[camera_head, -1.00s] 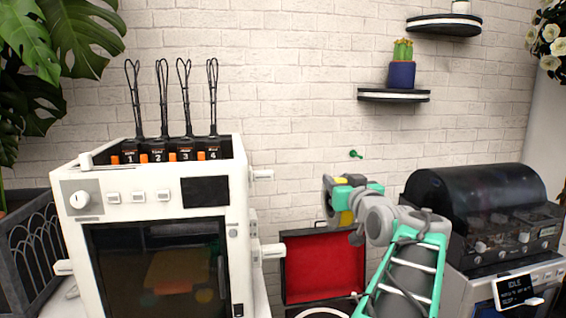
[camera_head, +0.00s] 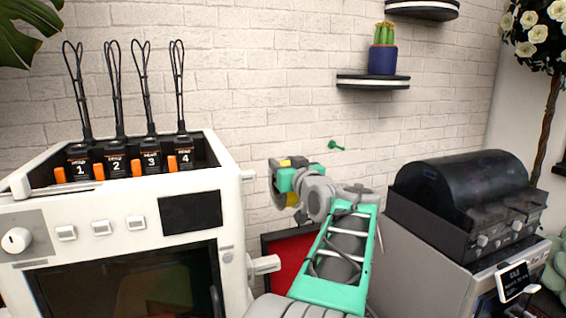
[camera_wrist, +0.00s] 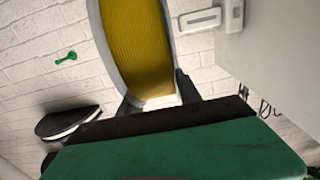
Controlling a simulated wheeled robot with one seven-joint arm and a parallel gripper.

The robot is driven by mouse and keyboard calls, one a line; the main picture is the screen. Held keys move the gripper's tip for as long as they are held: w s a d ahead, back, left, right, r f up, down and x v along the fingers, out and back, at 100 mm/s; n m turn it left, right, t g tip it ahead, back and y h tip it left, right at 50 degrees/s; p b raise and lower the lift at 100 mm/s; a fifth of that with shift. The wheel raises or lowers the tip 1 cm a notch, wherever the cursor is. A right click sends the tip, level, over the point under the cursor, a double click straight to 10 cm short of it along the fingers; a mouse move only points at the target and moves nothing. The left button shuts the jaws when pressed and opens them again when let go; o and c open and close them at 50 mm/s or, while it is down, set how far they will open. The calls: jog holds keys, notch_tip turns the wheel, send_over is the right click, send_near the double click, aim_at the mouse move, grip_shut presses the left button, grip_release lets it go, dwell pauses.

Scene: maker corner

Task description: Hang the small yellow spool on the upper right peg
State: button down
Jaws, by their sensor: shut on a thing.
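The small yellow spool (camera_head: 292,200), with grey flanges, is in my gripper (camera_head: 284,181) to the right of the white printer. In the wrist view the spool (camera_wrist: 145,45) fills the upper middle, close beyond the dark and green gripper body. My gripper is shut on it. The upper right peg (camera_head: 249,176) is a short white stub on the printer's right side, left of the spool and apart from it. White fittings (camera_wrist: 200,20) show at the wrist view's upper right; I cannot tell which peg they are. The fingertips are mostly hidden.
The white printer (camera_head: 118,195) fills the left, with a lower peg (camera_head: 263,265) holding no spool. A red-lined case (camera_head: 288,258) lies behind my arm. A black-hooded machine (camera_head: 465,205) stands right. A green wall hook (camera_head: 337,145) and cactus shelf (camera_head: 372,82) are behind.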

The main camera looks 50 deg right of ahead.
jog(key=shift+p+x, duration=3.75)
jog(key=shift+x, duration=1.75)
jog(key=shift+w+a+f+b, duration=0.15)
jog(key=shift+w+a, duration=0.45)
jog(key=shift+a, duration=0.55)
jog(key=shift+w+a+f+b, duration=0.15)
jog(key=shift+w+a, duration=0.5)
jog(key=shift+a, duration=0.45)
jog(key=shift+w+a+f+b, duration=0.15)
jog(key=shift+w+a, duration=0.45)
jog(key=shift+a, duration=0.55)
jog(key=shift+f+b, duration=0.2)
jog(key=shift+b, duration=0.25)
